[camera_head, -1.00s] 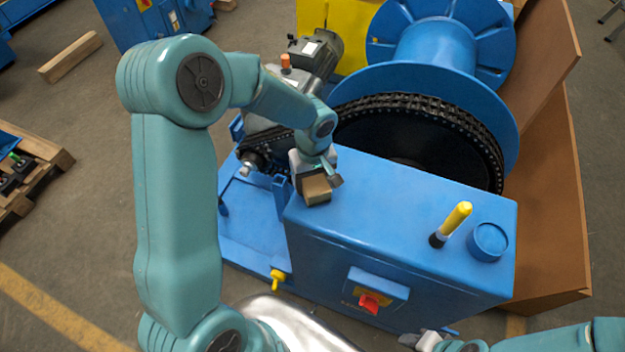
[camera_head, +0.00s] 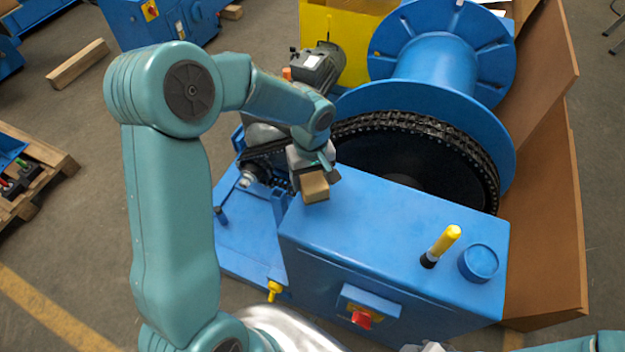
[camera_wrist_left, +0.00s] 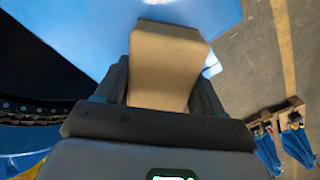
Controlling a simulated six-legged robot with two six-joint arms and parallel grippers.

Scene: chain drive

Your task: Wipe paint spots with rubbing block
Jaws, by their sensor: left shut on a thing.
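My left gripper (camera_head: 312,170) is shut on a tan rubbing block (camera_head: 315,187) over the left end of the blue cabinet top (camera_head: 390,229). In the left wrist view the block (camera_wrist_left: 166,62) sits between the two dark fingers of the gripper (camera_wrist_left: 165,85), with blue surface beyond it. I cannot tell whether the block touches the top. I can make out no paint spots; any under the block or arm are hidden. Only a small part of my right arm shows at the bottom right, and I cannot make out its fingers.
Behind are the large chain wheel (camera_head: 400,130) and a motor (camera_head: 318,66). A red switch (camera_head: 361,320) is on the front. The middle of the top is clear.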

